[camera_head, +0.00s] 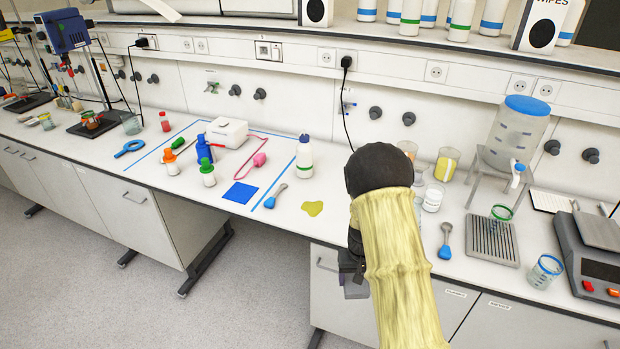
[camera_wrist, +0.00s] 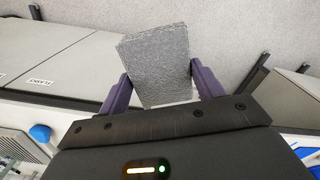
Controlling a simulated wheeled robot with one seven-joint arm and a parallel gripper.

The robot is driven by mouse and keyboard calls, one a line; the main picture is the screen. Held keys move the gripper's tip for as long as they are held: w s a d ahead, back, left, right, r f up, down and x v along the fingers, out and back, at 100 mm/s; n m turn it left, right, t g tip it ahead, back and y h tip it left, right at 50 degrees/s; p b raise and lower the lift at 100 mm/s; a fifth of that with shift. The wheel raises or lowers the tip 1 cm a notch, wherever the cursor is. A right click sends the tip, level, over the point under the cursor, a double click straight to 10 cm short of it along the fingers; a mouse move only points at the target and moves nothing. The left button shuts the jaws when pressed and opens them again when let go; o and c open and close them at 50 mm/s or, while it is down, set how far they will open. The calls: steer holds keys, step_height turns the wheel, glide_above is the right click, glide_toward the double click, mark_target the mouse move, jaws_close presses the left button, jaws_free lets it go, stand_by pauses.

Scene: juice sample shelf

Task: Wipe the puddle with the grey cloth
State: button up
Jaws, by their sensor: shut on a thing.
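The puddle (camera_head: 312,208) is a small yellow-olive patch on the white bench top, right of the blue square and a blue-handled spoon. My gripper (camera_wrist: 158,80) is shut on the grey cloth (camera_wrist: 157,60), a flat rectangular piece held between the two purple fingers in the wrist view. In the head view my gripper (camera_head: 352,280) is at the bench's front edge, right of and nearer than the puddle, mostly hidden behind my arm. The cloth is hard to make out there. The puddle does not show in the wrist view.
A white bottle with a green band (camera_head: 304,158) stands just behind the puddle. A blue square (camera_head: 241,193) and a blue-handled spoon (camera_head: 275,196) lie to its left. A drip tray (camera_head: 491,240) and a dispenser (camera_head: 515,130) are to the right of my arm.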

mark_target(357, 298)
steer(key=s+f, duration=0.3)
steer(key=f, duration=0.2)
steer(key=shift+s, duration=0.35)
steer(key=shift+s+d+f, duration=0.1)
steer(key=shift+s+d, duration=0.05)
